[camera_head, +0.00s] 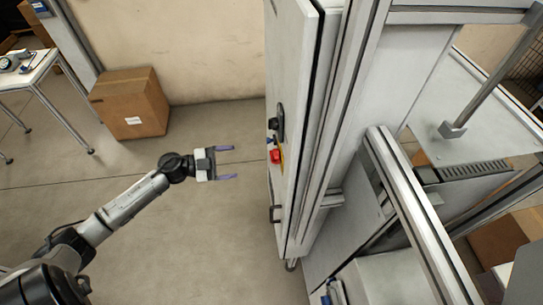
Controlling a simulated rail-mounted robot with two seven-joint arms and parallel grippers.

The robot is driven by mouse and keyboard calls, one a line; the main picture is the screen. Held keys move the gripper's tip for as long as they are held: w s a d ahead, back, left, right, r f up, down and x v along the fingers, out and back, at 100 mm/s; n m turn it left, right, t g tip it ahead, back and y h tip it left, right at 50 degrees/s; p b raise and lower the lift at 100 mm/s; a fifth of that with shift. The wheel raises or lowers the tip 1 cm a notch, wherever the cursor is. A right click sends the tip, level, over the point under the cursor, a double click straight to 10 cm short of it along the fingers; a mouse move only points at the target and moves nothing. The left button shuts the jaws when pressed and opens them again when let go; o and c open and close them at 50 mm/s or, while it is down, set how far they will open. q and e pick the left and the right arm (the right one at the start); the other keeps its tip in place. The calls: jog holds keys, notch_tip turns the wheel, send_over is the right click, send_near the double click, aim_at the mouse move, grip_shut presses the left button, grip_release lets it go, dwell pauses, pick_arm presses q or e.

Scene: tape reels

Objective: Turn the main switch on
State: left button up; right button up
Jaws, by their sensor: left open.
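A tall light-grey cabinet panel (293,60) stands in the middle of the view, seen from a steep angle. On its left face are a black knob (279,122), a small blue part (270,141) and a red switch (274,156) on a yellow backing. I cannot tell the switch's position. My left gripper (232,163) is open and empty. Its two bluish fingers point right, toward the red switch, with a gap between the fingertips and the panel. My right gripper does not show.
A cardboard box (130,103) sits on the floor by the wall. A white table (30,72) with a device on it is at the far left. Metal frame rails (420,220) and machine parts fill the right side.

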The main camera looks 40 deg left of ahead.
aim_at(271, 156)
pick_arm(q)
jog(key=p+x, duration=0.2)
jog(key=x, duration=1.1)
jog(key=shift+p, duration=0.35)
jog(key=shift+s, duration=0.1)
jog(key=c, duration=0.9)
